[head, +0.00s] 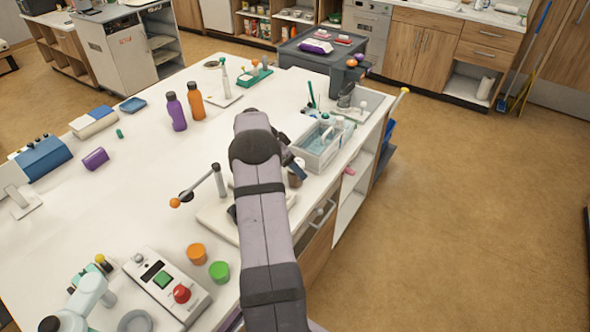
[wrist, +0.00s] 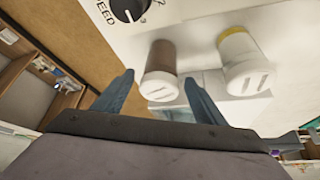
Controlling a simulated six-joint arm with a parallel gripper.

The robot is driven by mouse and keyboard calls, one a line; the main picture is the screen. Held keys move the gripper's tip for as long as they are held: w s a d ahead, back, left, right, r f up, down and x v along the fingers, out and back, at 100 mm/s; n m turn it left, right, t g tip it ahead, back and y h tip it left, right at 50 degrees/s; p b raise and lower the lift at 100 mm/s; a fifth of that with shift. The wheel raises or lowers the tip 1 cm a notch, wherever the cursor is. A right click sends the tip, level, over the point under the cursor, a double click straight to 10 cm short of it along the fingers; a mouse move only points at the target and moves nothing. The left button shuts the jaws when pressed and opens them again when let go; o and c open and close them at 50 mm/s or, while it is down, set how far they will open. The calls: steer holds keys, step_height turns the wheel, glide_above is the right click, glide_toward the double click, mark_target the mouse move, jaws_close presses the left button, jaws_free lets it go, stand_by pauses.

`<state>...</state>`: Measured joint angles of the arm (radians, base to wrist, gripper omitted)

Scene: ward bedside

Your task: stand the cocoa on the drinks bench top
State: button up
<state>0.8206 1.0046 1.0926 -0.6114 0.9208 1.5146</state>
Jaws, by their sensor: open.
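A brown jar with a white lid (wrist: 162,72), which looks like the cocoa, shows in the wrist view between the two fingers of my gripper (wrist: 159,78). The fingers are apart, with a gap on the jar's right side; I cannot tell whether either touches it. In the head view my gripper (head: 293,163) is mostly hidden by my arm, and a small brown part of the jar (head: 296,177) shows beside it. The white bench top (head: 100,210) spreads out to the left; I cannot tell whether it is the drinks bench.
A yellow-and-white jar (wrist: 246,65) stands close right of the brown one in the wrist view. Purple (head: 176,112) and orange (head: 195,102) bottles stand farther back. The bench's left middle is fairly clear.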

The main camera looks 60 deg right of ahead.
steer(key=b+v, duration=0.4)
steer(key=v, duration=0.6)
steer(key=w+a+n, duration=0.1)
steer(key=a+n, duration=0.1)
steer(key=a, duration=0.3)
steer(key=w+a+n+t+y, duration=0.1)
steer(key=a+n, duration=0.2)
steer(key=a, duration=0.3)
steer(key=w+a+f+n, duration=0.1)
steer(key=w+a+n, duration=0.1)
steer(key=a, duration=0.3)
steer(key=shift+w+a+f+t, duration=0.1)
steer(key=shift+a+t, duration=0.2)
steer(key=shift+t, duration=0.1)
steer(key=s+a+f+n+y, duration=0.1)
steer(key=s+a+n, duration=0.4)
steer(key=a, duration=0.5)
steer(key=s+a+f+n+y, duration=0.2)
steer(key=s+a+n, duration=0.3)
steer(key=a, duration=0.5)
steer(key=s+a+f+n+y, duration=0.1)
steer(key=s+a+f+n, duration=0.2)
steer(key=a, duration=0.7)
steer(key=s+n, duration=0.2)
steer(key=s, duration=0.1)
steer(key=shift+s+a+n+t, duration=0.25)
steer(key=shift+s+n+t, duration=0.05)
steer(key=shift+s+n, duration=0.1)
steer(key=shift+w+f, duration=0.1)
steer(key=shift+f, duration=0.05)
